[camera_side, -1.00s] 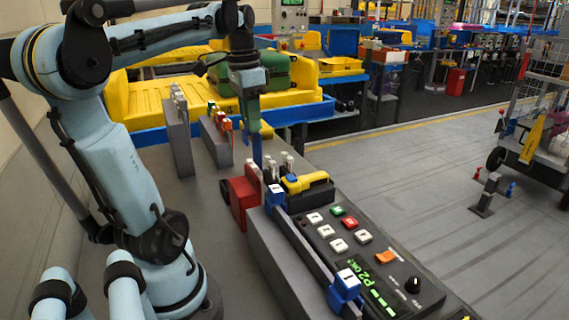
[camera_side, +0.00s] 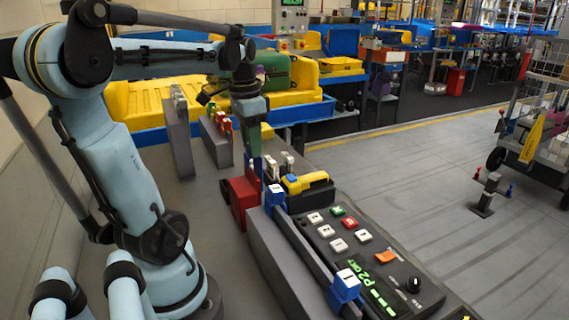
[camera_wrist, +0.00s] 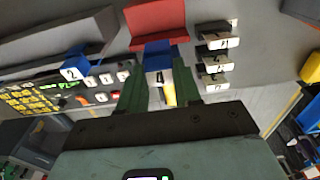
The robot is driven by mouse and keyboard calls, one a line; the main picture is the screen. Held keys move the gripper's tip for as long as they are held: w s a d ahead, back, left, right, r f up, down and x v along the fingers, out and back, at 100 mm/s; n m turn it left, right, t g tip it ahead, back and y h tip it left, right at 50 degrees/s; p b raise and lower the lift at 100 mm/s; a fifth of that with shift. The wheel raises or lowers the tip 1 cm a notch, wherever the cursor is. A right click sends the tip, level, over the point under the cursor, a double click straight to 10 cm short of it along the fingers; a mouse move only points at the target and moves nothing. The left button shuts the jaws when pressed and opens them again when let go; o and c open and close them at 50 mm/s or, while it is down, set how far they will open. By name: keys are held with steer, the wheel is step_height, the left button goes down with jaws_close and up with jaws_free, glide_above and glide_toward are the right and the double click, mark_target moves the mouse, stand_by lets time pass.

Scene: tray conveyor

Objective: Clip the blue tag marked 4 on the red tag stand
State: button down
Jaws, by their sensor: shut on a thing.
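The blue tag marked 4 (camera_wrist: 158,54) is between the two green fingers of my gripper (camera_wrist: 160,76), which is shut on it. Its white face with the 4 shows in the wrist view. The red tag stand (camera_wrist: 155,22) is just beyond the tag there, and the tag's blue end meets the stand's edge in the picture; I cannot tell whether they touch. In the side view my gripper (camera_side: 256,150) is low, right above and behind the red tag stand (camera_side: 242,203).
A blue tag marked 2 (camera_wrist: 72,70) sits on a dark rail beside the button panel (camera_side: 350,245). Another blue tag, marked 1 (camera_side: 346,284), is nearer. White tags (camera_wrist: 218,42) stand close to the right of my gripper in the wrist view. A yellow-handled item (camera_side: 306,182) lies nearby.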

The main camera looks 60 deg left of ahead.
steer(key=shift+f, duration=1.8)
steer(key=c, duration=0.7)
jaws_free()
steer(key=shift+r, duration=0.1)
